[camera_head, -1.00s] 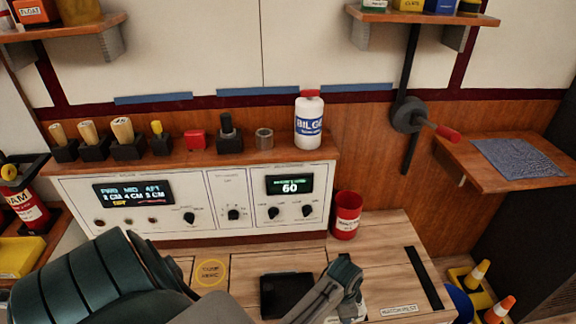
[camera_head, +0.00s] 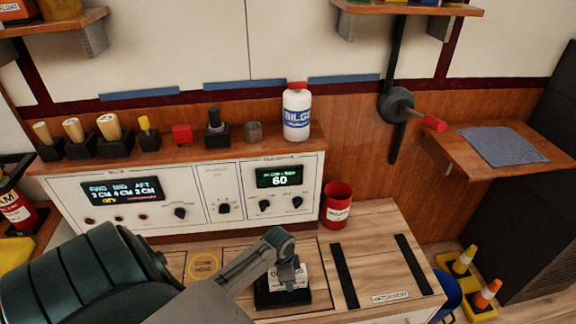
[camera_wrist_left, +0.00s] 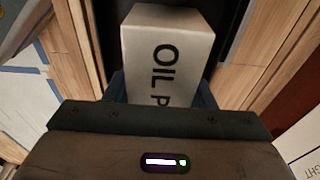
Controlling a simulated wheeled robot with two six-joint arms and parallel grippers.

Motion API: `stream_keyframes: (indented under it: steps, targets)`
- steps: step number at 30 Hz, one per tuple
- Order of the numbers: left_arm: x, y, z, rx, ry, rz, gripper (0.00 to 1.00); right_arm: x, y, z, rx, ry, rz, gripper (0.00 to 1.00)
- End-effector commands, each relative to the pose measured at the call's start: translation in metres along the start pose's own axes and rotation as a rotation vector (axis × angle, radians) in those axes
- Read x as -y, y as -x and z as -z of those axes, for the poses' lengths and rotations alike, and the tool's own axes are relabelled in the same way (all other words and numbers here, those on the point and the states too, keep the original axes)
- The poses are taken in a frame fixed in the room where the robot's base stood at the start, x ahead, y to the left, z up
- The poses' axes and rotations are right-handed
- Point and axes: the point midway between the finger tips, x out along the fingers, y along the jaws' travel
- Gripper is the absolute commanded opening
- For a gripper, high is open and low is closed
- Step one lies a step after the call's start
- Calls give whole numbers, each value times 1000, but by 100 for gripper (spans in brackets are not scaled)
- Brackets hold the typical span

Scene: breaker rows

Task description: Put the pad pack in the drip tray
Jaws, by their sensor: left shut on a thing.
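My left gripper (camera_head: 284,258) is shut on the pad pack (camera_head: 290,276), a white box with dark lettering. In the left wrist view the pack (camera_wrist_left: 168,50) sits between the fingers, and "OIL P" can be read on it. The drip tray (camera_head: 264,298) is a black, shallow square on the wooden bench top. The pack is over the tray in the head view, and the tray's dark surface (camera_wrist_left: 234,25) shows around it in the wrist view. I cannot tell whether the pack touches the tray floor. My right gripper is not in view.
A red cup (camera_head: 337,205) stands behind and right of the tray. A yellow round mark (camera_head: 204,266) lies left of it. Black strips (camera_head: 345,275) run along the bench to the right. The white control panel (camera_head: 150,200) rises behind.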

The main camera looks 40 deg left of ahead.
Motion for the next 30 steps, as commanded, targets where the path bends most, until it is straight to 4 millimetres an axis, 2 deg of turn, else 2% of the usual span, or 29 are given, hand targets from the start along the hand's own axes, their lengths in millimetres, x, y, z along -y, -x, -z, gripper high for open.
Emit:
stream_keyframes:
  steps: [6, 10, 17, 18, 20, 30]
  targets:
    - [-1, -29, -3, 1, 1, -1, 24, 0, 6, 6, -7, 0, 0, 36]
    - [-1, -30, -3, 0, -1, 1, 24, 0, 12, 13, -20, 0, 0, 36]
    - [-1, -33, -4, 1, 0, 0, 24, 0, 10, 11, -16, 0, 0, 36]
    - [-1, -32, -4, 1, -1, 0, 58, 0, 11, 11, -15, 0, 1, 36]
    - [-1, -32, -4, 1, -1, 0, 69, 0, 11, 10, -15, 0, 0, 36]
    - [-1, -29, -3, 1, -1, 0, 72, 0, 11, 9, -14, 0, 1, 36]
